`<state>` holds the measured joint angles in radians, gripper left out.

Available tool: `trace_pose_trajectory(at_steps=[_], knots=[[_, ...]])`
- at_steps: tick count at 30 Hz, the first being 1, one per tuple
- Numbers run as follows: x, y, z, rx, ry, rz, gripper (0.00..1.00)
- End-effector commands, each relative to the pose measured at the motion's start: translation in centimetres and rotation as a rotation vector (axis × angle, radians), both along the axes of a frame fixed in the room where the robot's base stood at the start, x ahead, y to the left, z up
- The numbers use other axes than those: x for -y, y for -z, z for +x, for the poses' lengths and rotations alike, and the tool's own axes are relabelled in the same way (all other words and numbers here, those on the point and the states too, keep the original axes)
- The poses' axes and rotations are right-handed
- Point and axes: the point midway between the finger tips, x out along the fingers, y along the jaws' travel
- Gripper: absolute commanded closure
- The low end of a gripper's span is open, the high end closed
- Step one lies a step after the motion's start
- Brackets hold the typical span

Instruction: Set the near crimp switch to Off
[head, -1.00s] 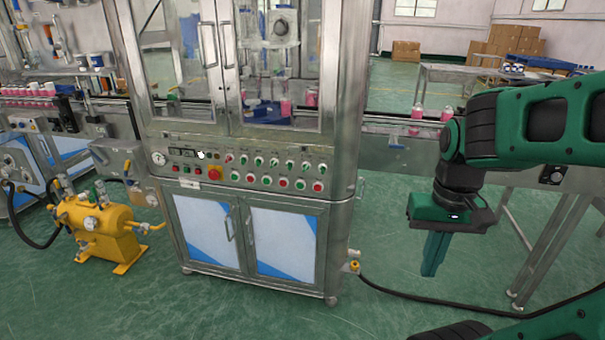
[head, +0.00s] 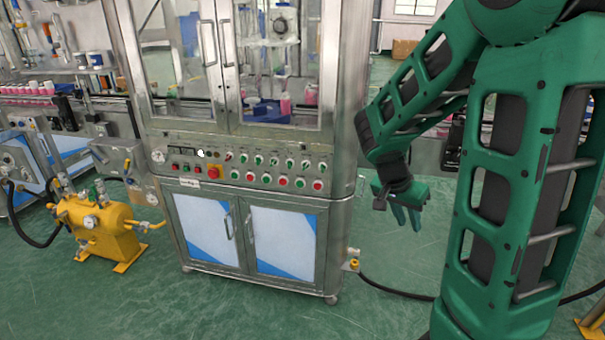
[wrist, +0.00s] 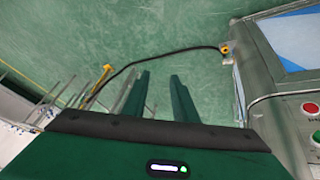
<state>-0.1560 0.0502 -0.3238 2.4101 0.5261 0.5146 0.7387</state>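The control panel (head: 205,183) is on the front of the steel machine, with rows of small green, red and white switches and buttons. Their labels are too small to read, so I cannot tell which one is the near crimp switch or how it is set. A red button (wrist: 310,108) shows at the right edge of the wrist view, on the panel's end. My gripper (head: 408,222) hangs to the right of the machine, apart from the panel, fingers pointing down. In the wrist view my gripper (wrist: 160,90) has its two fingers apart with only floor between them.
The steel cabinet (head: 283,243) with blue and white doors stands below the panel. A yellow tank unit (head: 95,230) is on the floor at left. A black hose (head: 395,288) runs along the floor from the cabinet's lower right corner. The green floor in front is clear.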

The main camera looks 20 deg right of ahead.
Motion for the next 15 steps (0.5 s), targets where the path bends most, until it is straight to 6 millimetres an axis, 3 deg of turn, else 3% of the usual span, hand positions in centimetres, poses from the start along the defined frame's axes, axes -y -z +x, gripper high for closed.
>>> trace_pose_trajectory(at_steps=[8,15], knots=[[1.4,1.9,8.3,0.183,0.101,-0.266,0.74],[0.2,2.5,15.8,0.420,0.094,-0.460,0.74]])
